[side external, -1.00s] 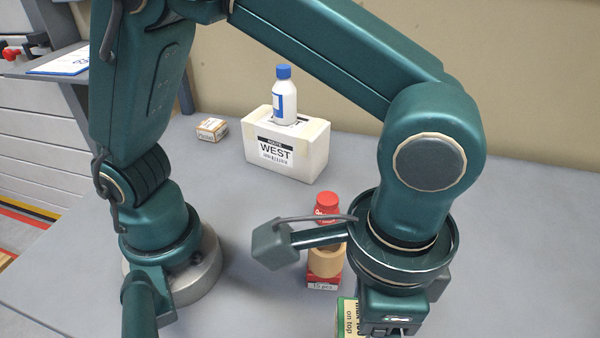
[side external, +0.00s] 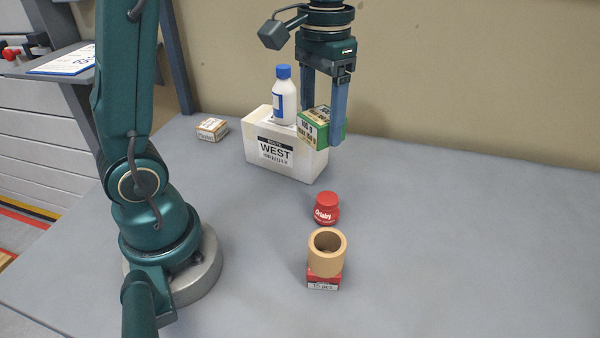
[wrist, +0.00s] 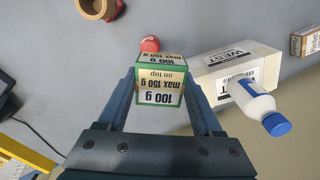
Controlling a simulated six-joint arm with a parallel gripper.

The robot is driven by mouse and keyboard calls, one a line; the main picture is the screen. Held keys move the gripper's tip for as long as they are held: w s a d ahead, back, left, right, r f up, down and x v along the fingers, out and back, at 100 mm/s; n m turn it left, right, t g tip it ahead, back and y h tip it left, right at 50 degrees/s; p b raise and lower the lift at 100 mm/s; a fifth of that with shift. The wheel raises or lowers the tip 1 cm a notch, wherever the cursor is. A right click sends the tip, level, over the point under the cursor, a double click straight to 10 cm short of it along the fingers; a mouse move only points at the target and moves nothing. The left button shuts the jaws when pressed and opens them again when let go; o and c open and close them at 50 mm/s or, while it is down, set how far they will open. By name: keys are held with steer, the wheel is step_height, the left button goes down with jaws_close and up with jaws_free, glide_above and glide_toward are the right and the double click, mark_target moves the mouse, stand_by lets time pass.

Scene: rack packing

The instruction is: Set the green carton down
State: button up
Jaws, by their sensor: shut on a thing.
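The green carton (side external: 320,127) has pale labels; in the wrist view (wrist: 161,82) they read "100 g max 150 g on top". My gripper (side external: 325,125) is shut on it, a finger on either side, and points down. In the side view the carton shows at the right end of the white box labelled WEST (side external: 285,158), overlapping its upper right corner. In the wrist view it appears apart from the box, so it seems held up. I cannot tell the exact height. A white bottle with a blue cap (side external: 285,98) stands upright on the WEST box.
A red jar (side external: 326,209) stands in the middle of the table. In front of it a tan ring (side external: 327,253) sits on a small red box (side external: 323,282). A small carton (side external: 212,129) lies left of the WEST box. The table's right side is clear.

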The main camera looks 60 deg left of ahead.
steer(key=shift+s+a+r, duration=0.2)
steer(key=shift+s+a, duration=0.25)
steer(key=shift+s+d+m, duration=0.15)
steer(key=shift+s+m, duration=0.05)
steer(key=shift+m, duration=0.4)
steer(key=shift+w, duration=0.15)
steer(key=w+d+f+m, duration=0.2)
steer(key=w+m, duration=0.2)
steer(key=m, duration=0.5)
glide_above(367, 234)
step_height(367, 234, down, 5)
step_height(367, 234, down, 6)
steer(key=shift+r, duration=0.25)
steer(key=shift+f, duration=2.05)
